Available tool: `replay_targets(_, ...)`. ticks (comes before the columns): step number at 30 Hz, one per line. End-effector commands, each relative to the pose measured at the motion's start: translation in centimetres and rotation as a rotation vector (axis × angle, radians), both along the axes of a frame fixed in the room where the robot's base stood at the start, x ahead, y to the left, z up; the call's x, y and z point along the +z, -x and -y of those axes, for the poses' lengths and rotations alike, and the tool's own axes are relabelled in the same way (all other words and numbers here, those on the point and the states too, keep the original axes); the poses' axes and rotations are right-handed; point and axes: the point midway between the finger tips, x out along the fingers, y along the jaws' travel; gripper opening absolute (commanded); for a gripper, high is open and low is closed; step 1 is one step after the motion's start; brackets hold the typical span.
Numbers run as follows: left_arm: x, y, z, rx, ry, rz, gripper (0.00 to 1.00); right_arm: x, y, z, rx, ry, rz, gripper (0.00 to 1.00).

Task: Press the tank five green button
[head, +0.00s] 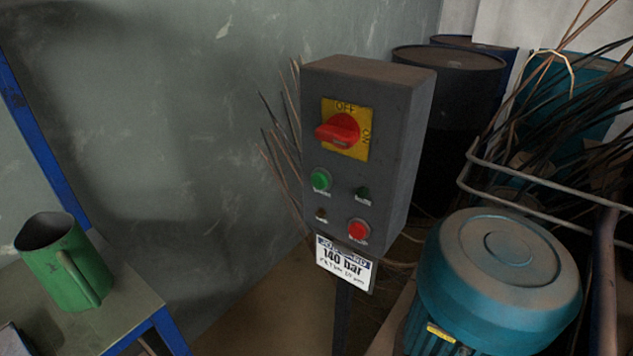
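A dark grey control box (386,150) stands on a post in the middle of the head view. A raised green button (320,180) is on its front face, at the left, below the red rotary switch (339,131) on a yellow OFF/ON plate. A smaller dark green light or button (363,192) is to its right. A red button (358,230) is at the lower right of the face. A label (345,264) reading 140 bar hangs under the box. I cannot read a tank number. Neither of my grippers is in view.
A green jug (64,262) stands on a blue-framed table (128,303) at the lower left. A teal motor-like housing (505,265) is at the lower right. Dark drums (450,75), metal rails (530,178) and thin rods crowd the right. A bare wall is behind at the left.

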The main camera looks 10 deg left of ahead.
Motion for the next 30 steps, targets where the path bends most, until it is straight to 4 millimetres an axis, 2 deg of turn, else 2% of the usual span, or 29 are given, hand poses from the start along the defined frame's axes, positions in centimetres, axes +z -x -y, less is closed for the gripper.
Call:
replay_targets(1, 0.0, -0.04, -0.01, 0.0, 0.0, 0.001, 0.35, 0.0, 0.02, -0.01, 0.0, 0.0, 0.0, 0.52)
replay_targets(9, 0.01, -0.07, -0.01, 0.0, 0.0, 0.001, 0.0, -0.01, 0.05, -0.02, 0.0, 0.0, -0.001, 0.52)
replay_targets(30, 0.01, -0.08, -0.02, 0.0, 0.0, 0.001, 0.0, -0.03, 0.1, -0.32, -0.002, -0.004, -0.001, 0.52)
